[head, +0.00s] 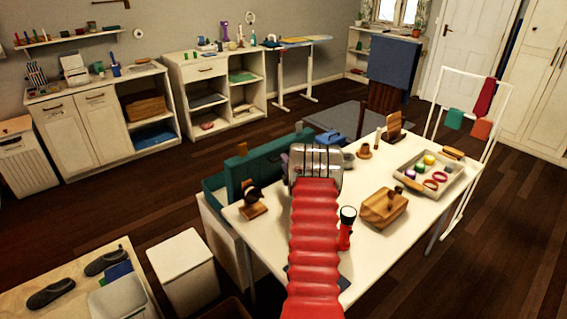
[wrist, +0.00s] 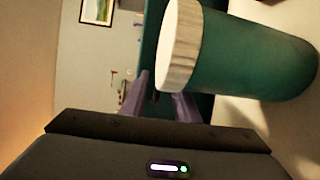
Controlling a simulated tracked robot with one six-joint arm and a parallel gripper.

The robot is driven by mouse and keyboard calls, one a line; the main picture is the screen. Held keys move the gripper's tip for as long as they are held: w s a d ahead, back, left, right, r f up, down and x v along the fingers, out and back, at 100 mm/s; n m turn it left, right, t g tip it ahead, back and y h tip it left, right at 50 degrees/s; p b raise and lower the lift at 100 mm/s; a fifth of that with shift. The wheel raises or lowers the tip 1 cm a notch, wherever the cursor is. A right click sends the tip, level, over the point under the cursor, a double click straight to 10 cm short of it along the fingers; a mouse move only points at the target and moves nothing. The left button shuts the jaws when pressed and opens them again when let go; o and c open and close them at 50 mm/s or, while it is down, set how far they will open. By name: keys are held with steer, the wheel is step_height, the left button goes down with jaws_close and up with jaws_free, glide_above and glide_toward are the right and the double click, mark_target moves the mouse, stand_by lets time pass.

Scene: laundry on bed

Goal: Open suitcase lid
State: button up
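A teal, box-like piece (head: 265,158) with upright panels stands at the far left side of the white table; I take it for the suitcase, but cannot clearly tell its lid from its body. My gripper (head: 284,163) is mostly hidden behind my red arm, close to the right end of the teal panels. In the wrist view, my two purple fingers (wrist: 161,100) are apart, with a dark teal surface behind and partly between them. I see no clear grip on it. A teal rounded piece (wrist: 250,58) with a pale streaked end fills the upper right, very near.
White cabinets line the back wall. Floor is clear at right.

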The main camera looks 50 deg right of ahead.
steer(key=shift+x, duration=1.05)
jaws_close()
